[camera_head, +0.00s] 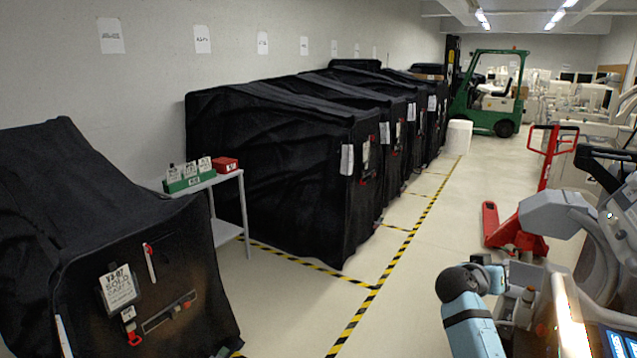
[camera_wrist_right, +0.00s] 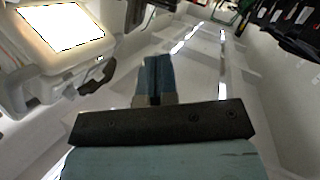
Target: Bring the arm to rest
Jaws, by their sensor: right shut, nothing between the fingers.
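My right gripper (camera_wrist_right: 158,64) shows in the right wrist view. Nothing touches the fingertips. In the head view, part of my arm with a blue band and a dark round joint shows at the lower right; I cannot make out the fingers there. My left gripper is in neither view.
Black covered carts (camera_head: 280,160) line the wall, and a nearer one (camera_head: 90,200) stands at left. A small table (camera_head: 228,178) holds a green box (camera_head: 190,182) and a red box (camera_head: 225,164). A red pallet jack (camera_head: 510,232) and green forklift (camera_head: 492,100) stand right. The striped aisle is clear.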

